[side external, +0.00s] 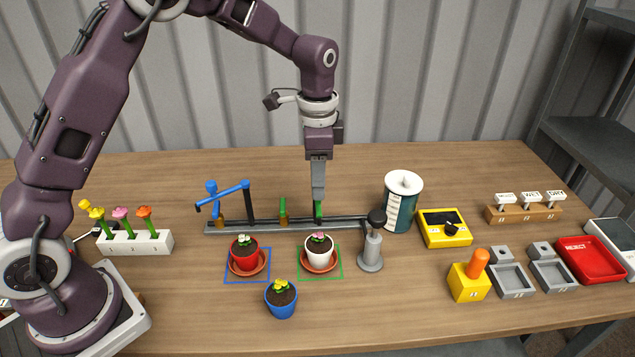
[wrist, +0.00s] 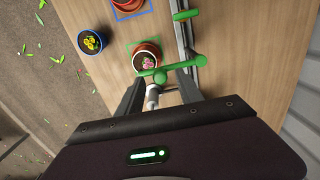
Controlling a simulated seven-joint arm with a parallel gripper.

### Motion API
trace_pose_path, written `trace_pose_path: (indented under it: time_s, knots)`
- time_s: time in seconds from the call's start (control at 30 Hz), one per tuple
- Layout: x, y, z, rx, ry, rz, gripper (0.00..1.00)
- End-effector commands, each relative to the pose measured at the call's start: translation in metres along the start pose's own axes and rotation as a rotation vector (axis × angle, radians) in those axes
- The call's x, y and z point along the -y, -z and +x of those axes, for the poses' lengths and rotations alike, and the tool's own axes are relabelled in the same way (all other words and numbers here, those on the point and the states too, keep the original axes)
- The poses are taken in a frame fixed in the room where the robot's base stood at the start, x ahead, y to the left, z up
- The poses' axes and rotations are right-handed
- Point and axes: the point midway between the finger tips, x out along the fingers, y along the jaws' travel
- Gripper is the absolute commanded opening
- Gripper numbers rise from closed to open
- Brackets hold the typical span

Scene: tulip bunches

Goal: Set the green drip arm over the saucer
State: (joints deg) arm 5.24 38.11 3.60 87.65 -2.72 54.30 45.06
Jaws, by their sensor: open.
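The green drip arm (side external: 318,208) stands at the rail and is mostly hidden by my gripper (side external: 318,195) in the side view. In the wrist view the drip arm (wrist: 182,69) is a green rod with rounded ends. Its near end shows between my open fingertips (wrist: 159,84); I cannot tell if they touch it. The terracotta saucer (side external: 319,269) holds a white pot (side external: 320,251) with a pink flower, inside a green outlined square. In the wrist view that end overlaps the lower edge of the white pot (wrist: 147,62); its height above it is unclear.
A blue drip arm (side external: 228,191) and a short green post (side external: 283,209) stand along the grey rail (side external: 265,226). A grey pump-like stand (side external: 371,249) is close right of the white pot. A red pot (side external: 244,253) and a blue pot (side external: 281,299) stand left and in front.

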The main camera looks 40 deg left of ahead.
Motion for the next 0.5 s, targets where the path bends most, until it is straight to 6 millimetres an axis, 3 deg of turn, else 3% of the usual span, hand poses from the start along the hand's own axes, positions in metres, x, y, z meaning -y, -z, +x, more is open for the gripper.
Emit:
trace_pose_path:
  time_s: [0.2,0.5]
  knots:
    - [0.001,0.000,-0.044,-0.003,0.002,-0.001,0.43]
    - [0.000,0.000,-0.056,0.000,0.000,-0.001,0.43]
